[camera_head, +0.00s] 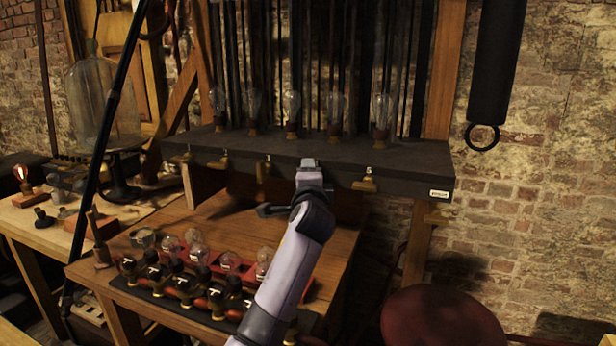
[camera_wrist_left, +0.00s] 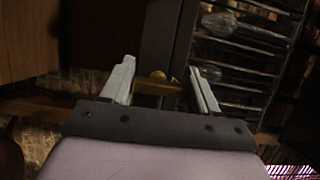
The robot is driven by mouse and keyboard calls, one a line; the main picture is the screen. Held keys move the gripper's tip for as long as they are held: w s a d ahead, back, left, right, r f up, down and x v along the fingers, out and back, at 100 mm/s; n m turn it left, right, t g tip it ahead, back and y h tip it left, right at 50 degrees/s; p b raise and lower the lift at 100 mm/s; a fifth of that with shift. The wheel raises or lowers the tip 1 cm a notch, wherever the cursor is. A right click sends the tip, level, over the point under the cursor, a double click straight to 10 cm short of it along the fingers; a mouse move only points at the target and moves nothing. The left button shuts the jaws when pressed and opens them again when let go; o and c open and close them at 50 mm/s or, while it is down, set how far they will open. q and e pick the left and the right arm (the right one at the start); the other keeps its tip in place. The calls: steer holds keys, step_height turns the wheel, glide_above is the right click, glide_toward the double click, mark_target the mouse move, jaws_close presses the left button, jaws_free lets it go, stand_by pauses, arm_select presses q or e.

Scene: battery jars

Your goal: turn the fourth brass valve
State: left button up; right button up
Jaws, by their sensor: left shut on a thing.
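A row of brass valves runs along the front edge of a dark shelf (camera_head: 235,146) below upright glass bulbs. The third valve (camera_head: 263,168) and the rightmost valve on the shelf front (camera_head: 367,183) show on either side of my left gripper (camera_head: 310,166). My gripper and wrist hide the fourth valve in the head view. In the left wrist view, the brass valve (camera_wrist_left: 158,80) sits between the two pale fingers of my left gripper (camera_wrist_left: 160,88), which is shut on it. The view is dark, so the valve's turn angle is unclear. My right gripper is not in view.
Below the shelf is a wooden table (camera_head: 235,215) with a red rack of bulbs (camera_head: 230,262) at its front. A glass jar (camera_head: 103,100) stands at the left. A dark red round seat (camera_head: 440,318) is at lower right. A black cylinder (camera_head: 497,60) hangs at upper right.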

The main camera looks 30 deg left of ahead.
arm_select(q)
steer(key=shift+f, duration=0.1)
steer(key=o, duration=1)
steer(key=shift+c, duration=0.2)
steer(key=v, duration=0.7)
steer(key=shift+b, duration=0.4)
steer(key=shift+d, duration=0.1)
steer(key=shift+s, duration=0.15)
